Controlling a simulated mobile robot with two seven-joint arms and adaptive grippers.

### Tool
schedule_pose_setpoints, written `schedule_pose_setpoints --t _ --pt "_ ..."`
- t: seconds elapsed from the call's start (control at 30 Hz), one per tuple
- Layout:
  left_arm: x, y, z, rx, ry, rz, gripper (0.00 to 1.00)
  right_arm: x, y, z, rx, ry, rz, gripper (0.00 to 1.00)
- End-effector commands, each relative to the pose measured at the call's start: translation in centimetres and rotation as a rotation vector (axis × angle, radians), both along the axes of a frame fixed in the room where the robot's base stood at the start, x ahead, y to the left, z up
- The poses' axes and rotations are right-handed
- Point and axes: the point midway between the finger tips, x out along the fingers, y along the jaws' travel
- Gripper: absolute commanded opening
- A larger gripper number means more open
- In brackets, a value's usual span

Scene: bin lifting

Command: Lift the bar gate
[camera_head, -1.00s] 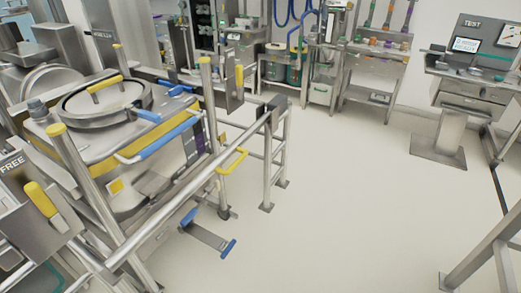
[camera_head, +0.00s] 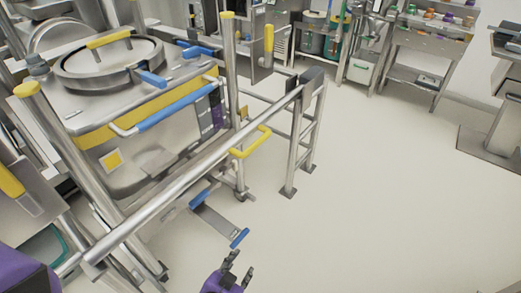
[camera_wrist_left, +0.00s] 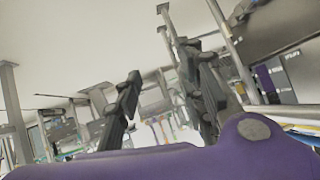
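The bar gate (camera_head: 190,178) is a long, straight metal bar in the head view. It runs from the lower left up to a dark bracket (camera_head: 311,75) on a post at the right. A yellow handle (camera_head: 250,143) sticks out from its side, near the right end. The bar lies in front of the bin. My left gripper (camera_head: 239,267), purple with dark fingers, is at the bottom edge, below and apart from the handle. Its fingers are spread and empty; they also show apart in the left wrist view (camera_wrist_left: 160,62). My right gripper is not in view.
The steel bin (camera_head: 150,150) with a round lid and blue handles stands behind the bar. A blue-tipped pedal (camera_head: 218,226) sits low beneath the bar. Upright posts with yellow caps stand around the bin. The pale floor (camera_head: 380,200) on the right is clear.

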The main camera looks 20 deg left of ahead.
Motion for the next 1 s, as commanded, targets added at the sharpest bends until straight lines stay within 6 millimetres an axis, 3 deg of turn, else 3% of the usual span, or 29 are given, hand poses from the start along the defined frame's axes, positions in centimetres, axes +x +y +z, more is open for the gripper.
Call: schedule_pose_setpoints --t 0.03,0.07,0.2,0.27,0.4,0.5,0.6,0.7,1.0 --pt "3.0 -0.5 -1.7 0.057 -0.032 -0.032 0.37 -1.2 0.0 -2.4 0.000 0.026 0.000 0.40" --pt "4.9 -0.6 -1.9 0.102 -0.055 -0.051 0.37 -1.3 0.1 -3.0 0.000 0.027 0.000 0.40" --pt "14.0 -1.1 -1.1 0.344 -0.176 -0.115 0.37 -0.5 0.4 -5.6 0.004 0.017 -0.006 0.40" --pt "17.8 -1.1 0.0 0.460 -0.229 -0.127 0.37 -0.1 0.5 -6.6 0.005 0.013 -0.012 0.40" --pt "25.5 -0.8 4.1 0.762 -0.340 -0.123 0.37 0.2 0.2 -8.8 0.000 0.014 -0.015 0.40" --pt "29.5 -0.2 7.7 0.998 -0.394 -0.087 0.37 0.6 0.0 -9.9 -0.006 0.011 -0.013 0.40" --pt "31.3 0.7 10.5 1.199 -0.407 -0.046 0.37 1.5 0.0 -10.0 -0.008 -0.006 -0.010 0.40" --pt "31.4 1.9 11.8 1.349 -0.389 -0.019 0.37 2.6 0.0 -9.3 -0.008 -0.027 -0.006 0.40" --pt "31.2 3.5 13.3 1.547 -0.345 0.016 0.37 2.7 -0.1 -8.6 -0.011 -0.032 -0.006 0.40"
